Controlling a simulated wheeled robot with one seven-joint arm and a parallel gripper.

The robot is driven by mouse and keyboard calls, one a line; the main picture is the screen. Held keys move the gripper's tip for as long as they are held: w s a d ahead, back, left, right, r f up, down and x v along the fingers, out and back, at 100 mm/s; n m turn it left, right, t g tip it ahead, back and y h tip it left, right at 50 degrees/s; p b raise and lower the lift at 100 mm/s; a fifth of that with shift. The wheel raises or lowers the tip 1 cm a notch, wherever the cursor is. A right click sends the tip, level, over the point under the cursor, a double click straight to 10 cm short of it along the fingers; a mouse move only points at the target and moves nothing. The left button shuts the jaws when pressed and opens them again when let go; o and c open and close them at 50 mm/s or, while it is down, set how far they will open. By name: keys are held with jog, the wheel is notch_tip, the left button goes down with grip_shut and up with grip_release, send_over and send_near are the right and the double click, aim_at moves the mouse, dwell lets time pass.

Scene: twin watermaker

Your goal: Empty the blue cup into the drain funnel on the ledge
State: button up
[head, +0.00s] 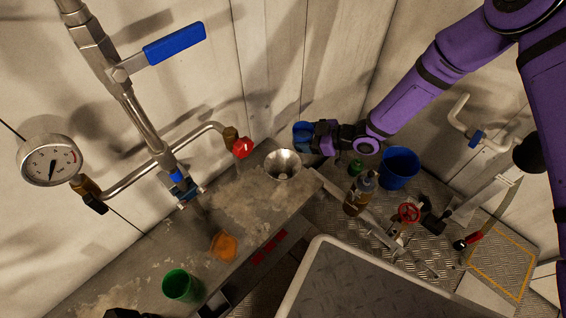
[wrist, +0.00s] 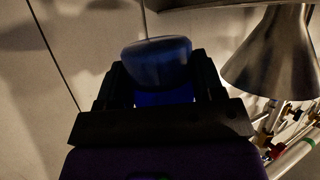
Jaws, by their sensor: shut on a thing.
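The blue cup (head: 302,136) is held in my gripper (head: 318,138) in the head view, just right of the drain funnel and apart from it. The cup also shows in the wrist view (wrist: 158,62), between the two dark fingers of my gripper (wrist: 155,85). Its contents cannot be seen. The metal drain funnel (head: 283,165) stands on the ledge (head: 245,196), its wide mouth facing up. In the wrist view the funnel (wrist: 272,55) is at the upper right, beside the cup.
A green cup (head: 181,286) and an orange object (head: 223,246) are on the ledge to the left. A red valve knob (head: 243,148) on a pipe is left of the funnel. A blue bucket (head: 399,168) and a brown bottle (head: 359,194) stand below at right.

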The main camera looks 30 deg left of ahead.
aim_at(303, 133)
jog(key=shift+s+r+n+t, duration=0.25)
jog(key=shift+s+n+t, duration=0.05)
jog(key=shift+s+n, duration=0.2)
jog(key=r, duration=0.2)
jog(key=s+r+n+t, duration=0.1)
jog(key=shift+r, duration=0.35)
jog(key=s+r+n+t, duration=0.2)
jog(key=r+n, duration=0.1)
jog(key=shift+s+r+t, duration=0.3)
jog(key=shift+s, duration=0.1)
jog(key=shift+f+n+t+p, duration=0.3)
jog(key=shift+f+n+t, duration=0.15)
jog(key=shift+n, duration=0.35)
jog(key=shift+s+r+n+t+p, duration=0.25)
jog(key=shift+r+n+t+p, duration=0.15)
jog(key=shift+r+n+t, duration=0.55)
dwell(1.4)
jog(key=shift+s+f+n+t+y+p, duration=0.3)
jog(key=shift+s+f+n+y, duration=0.1)
jog(key=shift+s+f+n, duration=0.3)
dwell(0.4)
